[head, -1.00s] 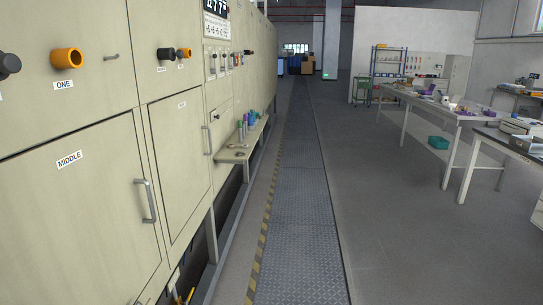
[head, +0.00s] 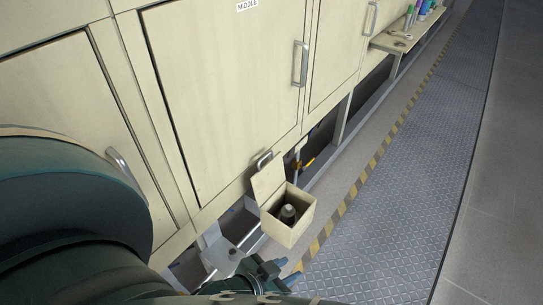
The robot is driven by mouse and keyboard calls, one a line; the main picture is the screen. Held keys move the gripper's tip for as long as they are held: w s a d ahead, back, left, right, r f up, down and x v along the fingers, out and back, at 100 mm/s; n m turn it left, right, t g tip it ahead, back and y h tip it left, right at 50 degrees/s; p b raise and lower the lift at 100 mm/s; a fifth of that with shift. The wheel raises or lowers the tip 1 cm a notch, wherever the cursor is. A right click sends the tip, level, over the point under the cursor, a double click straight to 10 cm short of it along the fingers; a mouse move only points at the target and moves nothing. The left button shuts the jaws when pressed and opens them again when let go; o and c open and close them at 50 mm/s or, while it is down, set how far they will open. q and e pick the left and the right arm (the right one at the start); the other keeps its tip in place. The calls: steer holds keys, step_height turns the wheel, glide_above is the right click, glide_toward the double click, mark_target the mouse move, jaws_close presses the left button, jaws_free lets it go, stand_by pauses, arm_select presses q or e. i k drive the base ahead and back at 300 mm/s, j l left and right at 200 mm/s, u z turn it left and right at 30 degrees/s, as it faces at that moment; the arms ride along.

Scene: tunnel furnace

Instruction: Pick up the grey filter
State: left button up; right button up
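A small cream box (head: 290,236) sticks out low from the furnace front, with its lid (head: 268,180) raised. Inside it stands a dark grey, rounded piece with a lighter top (head: 288,212), which looks like the grey filter; its lower part is hidden by the box walls. My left gripper (head: 288,271) is just below and in front of the box, at the bottom of the head view. Its two bluish fingertips are apart with nothing between them. The gripper does not touch the box as far as I can see. My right gripper is not in view.
The furnace panel labelled MIDDLE (head: 225,95) is shut above the box. A shelf with several small bottles (head: 412,30) is at the top right. The metal floor walkway (head: 420,170), edged by a striped strip, is clear.

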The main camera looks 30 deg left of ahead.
mark_target(287, 212)
steer(key=u, duration=0.85)
